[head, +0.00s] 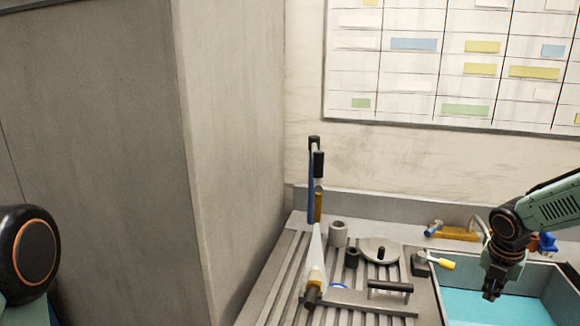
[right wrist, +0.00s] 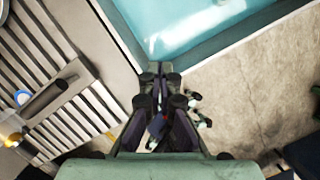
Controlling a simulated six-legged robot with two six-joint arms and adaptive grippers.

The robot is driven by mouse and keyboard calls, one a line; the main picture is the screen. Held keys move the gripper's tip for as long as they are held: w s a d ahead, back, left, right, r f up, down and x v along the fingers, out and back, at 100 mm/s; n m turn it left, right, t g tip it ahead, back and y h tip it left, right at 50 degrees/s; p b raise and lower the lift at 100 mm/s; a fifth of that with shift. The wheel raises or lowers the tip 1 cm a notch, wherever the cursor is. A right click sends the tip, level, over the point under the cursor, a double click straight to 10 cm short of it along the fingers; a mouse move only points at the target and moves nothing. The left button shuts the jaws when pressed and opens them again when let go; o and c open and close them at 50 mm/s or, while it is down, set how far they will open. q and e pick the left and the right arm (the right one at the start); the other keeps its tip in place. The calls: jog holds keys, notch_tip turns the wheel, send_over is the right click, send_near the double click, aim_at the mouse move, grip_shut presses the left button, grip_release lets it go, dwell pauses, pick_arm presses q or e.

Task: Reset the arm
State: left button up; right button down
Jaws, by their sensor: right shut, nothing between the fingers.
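My right gripper (head: 492,292) points down over the near left part of the blue-green basin in the head view. Its fingers are together and empty; they also show in the right wrist view (right wrist: 160,72), at the basin's rim. My left gripper is out of view. I cannot make out a microscope in either view. A slim upright object (head: 316,185) with black, blue and brown parts stands on the slatted drainboard (head: 265,292); I cannot tell whether it is one piece. A pale cone-shaped piece (head: 316,255) with a yellow and black end is below it.
The basin (head: 480,306) is at the lower right. Left of it are a round lid (head: 379,249), grey cups (head: 338,233) and a black-handled plate (head: 390,288). A yellow-tipped tool (head: 440,262) lies by the rim. A large grey cabinet (head: 235,130) blocks the left.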

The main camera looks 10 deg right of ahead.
jog(key=s+a+f+m+y, duration=0.1)
jog(key=a+f, duration=0.1)
jog(key=a, duration=0.3)
jog(key=s+a+f+m+y, duration=0.1)
jog(key=a+f+m, duration=0.1)
jog(key=a, duration=0.3)
jog(key=a+f+m, duration=0.2)
jog(key=a+f, duration=0.2)
jog(key=a, duration=0.1)
jog(key=shift+s+a+f+y, duration=0.2)
jog(key=shift+s+y, duration=0.2)
jog(key=s+a+f+m+g+y, duration=0.1)
jog(key=s+a+f+m, duration=0.3)
jog(key=s+a+m, duration=0.3)
jog(key=s+a+f+m+y, duration=0.1)
jog(key=s+a+f+m, duration=0.35)
jog(key=s+a, duration=0.35)
jog(key=s+a+m+h, duration=0.1)
jog(key=s+m+h, duration=0.1)
jog(key=s+m, duration=0.95)
pick_arm(q)
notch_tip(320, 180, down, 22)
jog(key=b, duration=2.1)
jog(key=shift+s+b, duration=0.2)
jog(key=shift+b, duration=0.15)
pick_arm(e)
notch_tip(320, 180, down, 22)
jog(key=s+n, duration=0.2)
jog(key=shift+n+g, duration=0.3)
jog(key=shift+n, duration=0.1)
